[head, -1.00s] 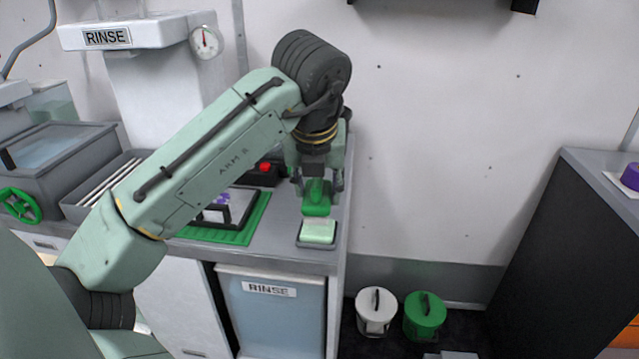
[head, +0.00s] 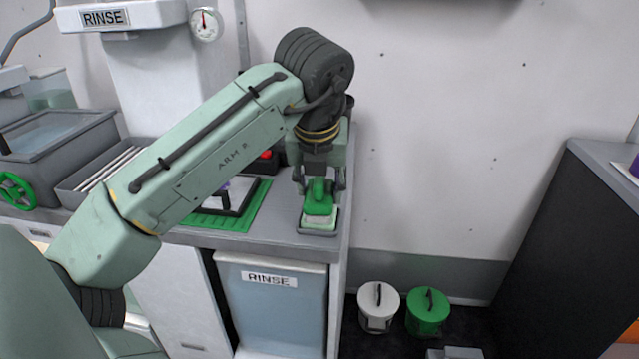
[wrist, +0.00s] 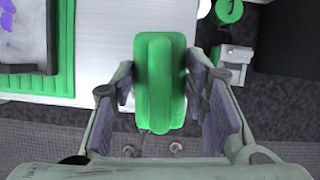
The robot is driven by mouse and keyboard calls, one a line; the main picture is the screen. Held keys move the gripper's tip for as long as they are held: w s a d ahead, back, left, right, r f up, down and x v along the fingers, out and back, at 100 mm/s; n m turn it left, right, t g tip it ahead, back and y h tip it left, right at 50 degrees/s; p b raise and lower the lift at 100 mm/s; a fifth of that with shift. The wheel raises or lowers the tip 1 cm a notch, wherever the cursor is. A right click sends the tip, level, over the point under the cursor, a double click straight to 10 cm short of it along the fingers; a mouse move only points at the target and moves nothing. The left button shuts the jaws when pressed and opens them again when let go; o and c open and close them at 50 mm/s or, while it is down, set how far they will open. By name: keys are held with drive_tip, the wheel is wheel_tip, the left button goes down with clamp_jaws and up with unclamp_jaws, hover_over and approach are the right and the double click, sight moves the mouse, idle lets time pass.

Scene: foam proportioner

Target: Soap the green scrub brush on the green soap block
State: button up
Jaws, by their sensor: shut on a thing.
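The green scrub brush (head: 319,197) is in my gripper (head: 319,184) near the counter's right end. In the wrist view the brush (wrist: 160,85) sits between the two fingers of my gripper (wrist: 163,95), its ridged handle facing the camera. The pale green soap block (head: 319,221) lies in a grey dish (head: 318,232) directly beneath the brush. The brush covers the back part of the block and looks to be at its top; whether it touches cannot be told for certain. In the wrist view the block is hidden behind the brush.
A green mat (head: 222,222) with a dark-framed item lies left of the dish. A red button (head: 266,155) is behind it. The counter's right edge is close to the dish. White (head: 378,301) and green (head: 427,311) bins stand on the floor to the right.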

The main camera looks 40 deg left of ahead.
drive_tip(key=shift+f, duration=0.7)
idle(2.0)
wheel_tip(320, 180, up, 7)
drive_tip(key=p, duration=0.7)
drive_tip(key=shift+r, duration=0.15)
idle(0.8)
